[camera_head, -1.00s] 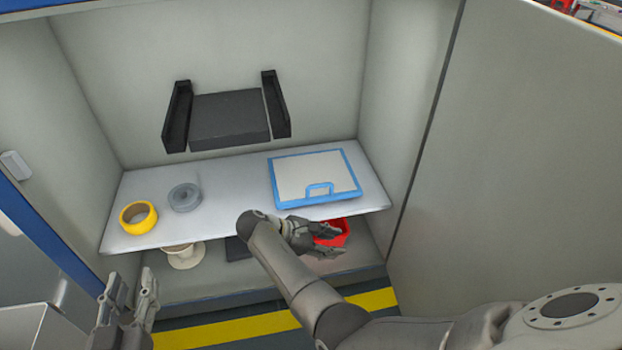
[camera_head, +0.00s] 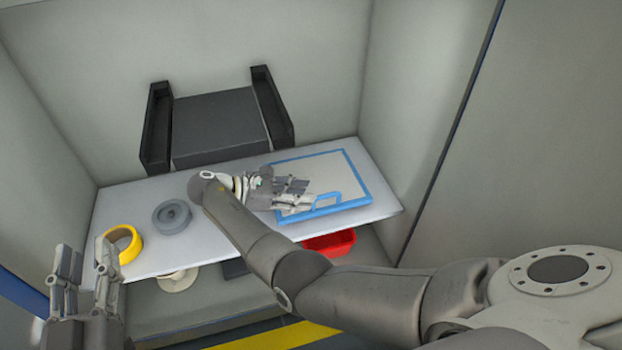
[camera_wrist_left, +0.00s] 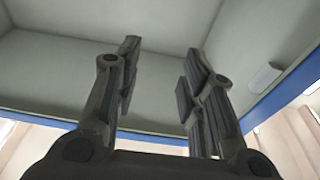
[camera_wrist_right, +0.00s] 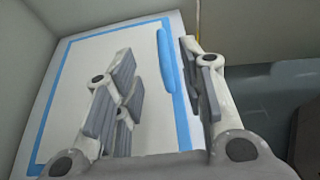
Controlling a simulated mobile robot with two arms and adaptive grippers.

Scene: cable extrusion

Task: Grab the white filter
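The white filter (camera_head: 340,172) is a flat white panel with a blue frame and a blue handle (camera_head: 328,200) on its front edge. It lies on the right part of the shelf. In the right wrist view the filter (camera_wrist_right: 75,75) fills the left and middle, with its handle (camera_wrist_right: 166,60) near the fingers. My right gripper (camera_head: 300,194) is open over the filter's left front part, beside the handle. In the right wrist view the fingers (camera_wrist_right: 160,85) stand apart with the handle between them farther out. My left gripper (camera_head: 88,262) is open and empty at the lower left, left of the shelf.
A yellow tape roll (camera_head: 122,246) and a grey roll (camera_head: 172,215) lie on the left of the shelf (camera_head: 150,258). Below are a red bin (camera_head: 330,243) and a pale spool (camera_head: 178,281). A dark bracket (camera_head: 218,125) is on the back wall. Cabinet walls close both sides.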

